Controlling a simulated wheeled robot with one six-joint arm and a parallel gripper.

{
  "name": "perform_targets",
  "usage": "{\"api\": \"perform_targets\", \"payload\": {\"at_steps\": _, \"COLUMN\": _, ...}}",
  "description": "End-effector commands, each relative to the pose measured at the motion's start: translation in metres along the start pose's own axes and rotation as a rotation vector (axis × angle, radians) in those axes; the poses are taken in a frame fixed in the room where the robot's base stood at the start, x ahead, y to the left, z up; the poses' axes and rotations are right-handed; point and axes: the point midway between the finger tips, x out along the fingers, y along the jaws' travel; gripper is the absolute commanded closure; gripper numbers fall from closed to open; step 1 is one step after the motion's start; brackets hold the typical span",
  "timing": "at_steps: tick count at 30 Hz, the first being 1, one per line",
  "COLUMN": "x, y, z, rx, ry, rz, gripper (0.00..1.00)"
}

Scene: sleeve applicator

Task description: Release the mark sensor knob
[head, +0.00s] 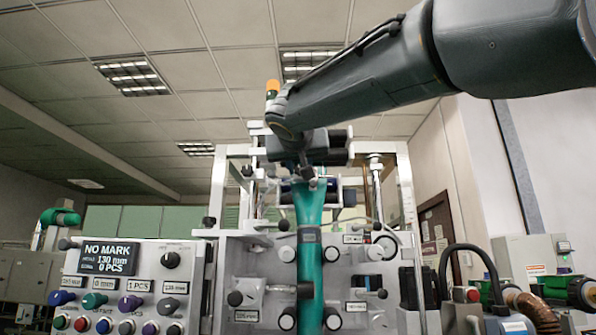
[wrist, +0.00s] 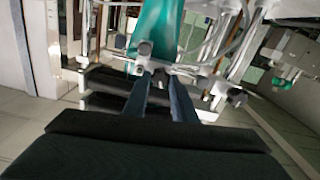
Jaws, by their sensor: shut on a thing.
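My gripper (wrist: 162,76) reaches up to a small silver sensor bracket (wrist: 190,72) in front of the teal sleeve film (wrist: 152,30). Its two dark fingers are shut on a small knob at the bracket, taken to be the mark sensor knob; the fingertips mostly hide it. In the head view my gripper (head: 308,180) is at the top of the teal film (head: 309,215), under my arm, and the knob cannot be made out. The control panel display (head: 110,257) reads NO MARK, 130 mm, 0 PCS.
The machine's upright metal posts (head: 405,185) stand at the sides. Knobs and buttons cover the panel (head: 130,290) at lower left.

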Motion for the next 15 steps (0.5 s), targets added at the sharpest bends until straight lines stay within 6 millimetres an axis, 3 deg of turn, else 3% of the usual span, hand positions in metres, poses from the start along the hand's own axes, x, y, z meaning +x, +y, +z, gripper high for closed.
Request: {"api": "perform_targets", "payload": {"at_steps": 15, "x": 0.0001, "y": -0.0007, "z": 0.0004, "rx": -0.489, "ry": -0.001, "rz": 0.001, "gripper": 0.98}}
